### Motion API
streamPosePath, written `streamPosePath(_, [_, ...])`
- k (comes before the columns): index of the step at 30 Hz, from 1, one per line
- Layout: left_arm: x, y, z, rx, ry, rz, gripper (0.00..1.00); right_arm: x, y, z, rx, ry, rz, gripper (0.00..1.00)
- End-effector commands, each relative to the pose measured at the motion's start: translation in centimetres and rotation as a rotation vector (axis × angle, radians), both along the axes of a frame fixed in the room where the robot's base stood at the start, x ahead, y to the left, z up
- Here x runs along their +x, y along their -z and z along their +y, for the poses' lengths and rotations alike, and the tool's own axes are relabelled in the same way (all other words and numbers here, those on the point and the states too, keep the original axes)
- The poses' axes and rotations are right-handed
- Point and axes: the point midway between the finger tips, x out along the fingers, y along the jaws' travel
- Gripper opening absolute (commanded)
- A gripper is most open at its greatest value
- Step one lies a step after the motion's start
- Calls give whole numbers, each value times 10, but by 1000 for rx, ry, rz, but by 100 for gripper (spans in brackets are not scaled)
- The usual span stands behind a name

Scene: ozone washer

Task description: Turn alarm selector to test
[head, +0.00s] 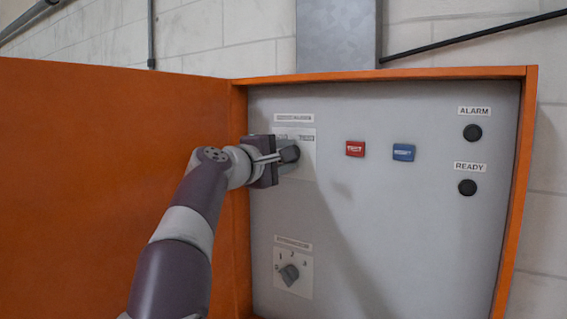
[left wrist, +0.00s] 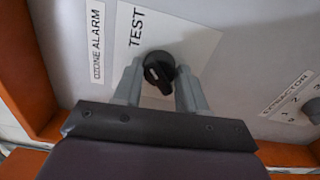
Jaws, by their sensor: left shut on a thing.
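The alarm selector is a round black knob (left wrist: 158,68) on a white plate (left wrist: 205,45) marked TEST, beside an OZONE ALARM label (left wrist: 97,42) in the left wrist view. The head view shows the knob (head: 291,154) at the upper left of the grey panel, partly hidden by my gripper. My left gripper (left wrist: 160,73) has one finger on each side of the knob and is shut on it; it also shows in the head view (head: 282,156). I cannot tell for sure which position the knob points to. My right gripper is not in view.
A red button (head: 355,148) and a blue button (head: 403,152) sit right of the selector. Black round indicators marked ALARM (head: 472,132) and READY (head: 467,187) are at the right. An extraction knob (head: 289,274) is below. An orange door (head: 90,190) stands open at the left.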

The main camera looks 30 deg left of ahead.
Motion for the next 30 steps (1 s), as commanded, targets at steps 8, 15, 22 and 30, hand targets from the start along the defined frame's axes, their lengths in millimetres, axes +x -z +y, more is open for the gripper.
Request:
streamPosePath(8, [1,4,0,83,4,1,10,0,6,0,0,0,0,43])
streamPosePath(15, [1,4,-1,98,6,2,10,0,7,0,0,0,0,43])
streamPosePath(22, [2,5,-1,98,7,3,10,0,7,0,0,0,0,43])
streamPosePath(30, [1,3,-1,96,4,-2,65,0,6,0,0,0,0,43])
